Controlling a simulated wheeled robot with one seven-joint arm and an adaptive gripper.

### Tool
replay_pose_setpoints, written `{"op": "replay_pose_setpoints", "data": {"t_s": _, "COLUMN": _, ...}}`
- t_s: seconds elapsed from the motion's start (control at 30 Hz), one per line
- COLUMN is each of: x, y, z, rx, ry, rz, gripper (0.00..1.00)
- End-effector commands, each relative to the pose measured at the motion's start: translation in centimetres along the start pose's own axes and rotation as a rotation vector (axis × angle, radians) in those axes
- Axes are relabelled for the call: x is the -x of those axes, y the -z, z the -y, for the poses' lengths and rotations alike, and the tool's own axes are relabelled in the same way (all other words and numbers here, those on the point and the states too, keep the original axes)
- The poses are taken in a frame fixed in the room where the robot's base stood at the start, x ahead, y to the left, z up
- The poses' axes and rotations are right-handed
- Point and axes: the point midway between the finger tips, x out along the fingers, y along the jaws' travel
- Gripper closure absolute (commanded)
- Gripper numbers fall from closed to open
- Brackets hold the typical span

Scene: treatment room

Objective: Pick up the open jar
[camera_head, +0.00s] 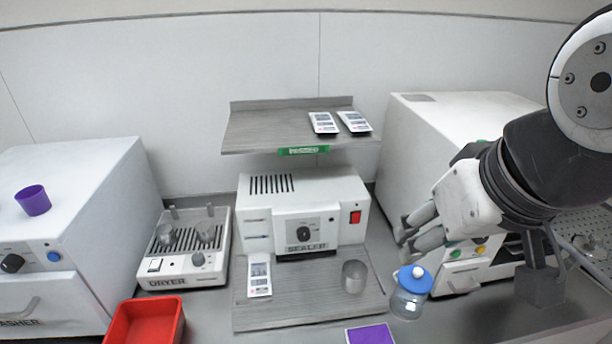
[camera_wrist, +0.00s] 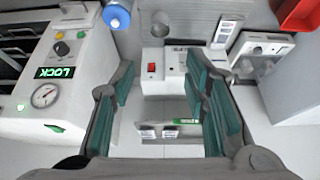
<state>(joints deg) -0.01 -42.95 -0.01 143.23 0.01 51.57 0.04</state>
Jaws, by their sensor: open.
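A small lidless grey cup-like jar (camera_head: 354,277) stands upright on the grey board in front of the sealer; it also shows at the top of the wrist view (camera_wrist: 160,25). A clear glass jar with a blue lid (camera_head: 408,299) stands to its right; its lid (camera_wrist: 117,16) shows in the wrist view. Two small clear glass vessels, one on the left (camera_head: 165,235) and one on the right (camera_head: 206,233), stand on the dryer. My gripper (camera_head: 403,239) is open and empty, above and behind the blue-lidded jar. Its spread fingers (camera_wrist: 163,75) frame the wrist view.
The sealer (camera_head: 305,211) stands under a grey shelf (camera_head: 262,130) carrying two pouches. A white machine (camera_head: 425,125) is beside my gripper. A red tray (camera_head: 146,322), a purple mat (camera_head: 370,334) and the dryer (camera_head: 185,270) lie left and front. Another pouch lies on the board (camera_head: 300,308).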

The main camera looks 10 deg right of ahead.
Motion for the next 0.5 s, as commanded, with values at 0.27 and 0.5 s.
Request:
{"op": "replay_pose_setpoints", "data": {"t_s": 0.27, "x": -2.0, "y": 2.4, "z": 0.6, "rx": -0.171, "ry": 0.064, "rz": 0.088, "gripper": 0.25}}
{"op": "replay_pose_setpoints", "data": {"t_s": 0.5, "x": -7.0, "y": 6.0, "z": 1.2, "rx": -0.486, "ry": 0.089, "rz": 0.241, "gripper": 0.25}}
